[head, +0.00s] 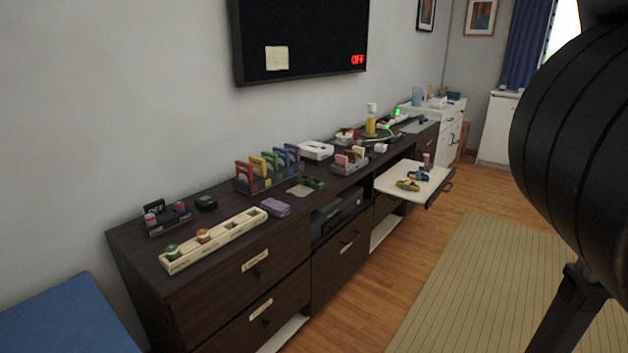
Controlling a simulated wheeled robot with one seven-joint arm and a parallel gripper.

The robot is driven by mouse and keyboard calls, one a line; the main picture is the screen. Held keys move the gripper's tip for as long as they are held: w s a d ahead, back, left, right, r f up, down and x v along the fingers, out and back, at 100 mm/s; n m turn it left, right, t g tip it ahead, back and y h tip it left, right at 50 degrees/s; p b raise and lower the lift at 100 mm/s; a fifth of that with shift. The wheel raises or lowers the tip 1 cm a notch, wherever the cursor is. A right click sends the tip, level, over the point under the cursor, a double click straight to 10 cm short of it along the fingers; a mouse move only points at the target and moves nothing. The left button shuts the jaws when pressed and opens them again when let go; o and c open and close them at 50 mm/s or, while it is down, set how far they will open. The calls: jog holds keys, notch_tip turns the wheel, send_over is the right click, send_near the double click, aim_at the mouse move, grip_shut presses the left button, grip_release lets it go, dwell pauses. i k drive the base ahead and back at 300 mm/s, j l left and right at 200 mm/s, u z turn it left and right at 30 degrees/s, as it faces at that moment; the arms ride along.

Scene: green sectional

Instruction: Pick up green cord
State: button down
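A small dark green bundle (313,183) lies on the top of the long dark cabinet (225,200), near its front edge. It looks like a coiled green cord, but it is too small to be sure. It sits right of the rack of coloured upright pieces (268,183) and next to a pale flat sheet (299,191). My gripper is not in view. A large black part of my arm fills the right side of the picture, well apart from the green bundle.
A purple bundle (275,207) and a cream tray (216,241) with jars lie nearer. A pulled-out white board (414,193) holds yellow (408,186) and blue (417,175) items and juts over the floor. The wooden floor before the cabinet is clear, beside a striped rug (480,275).

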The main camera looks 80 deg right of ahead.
aim_at(312, 183)
jog(key=z, duration=3)
jog(key=i+u, duration=0.2)
jog(key=u, duration=1.45)
jog(key=i+u, duration=0.3)
jog(key=i, duration=0.15)
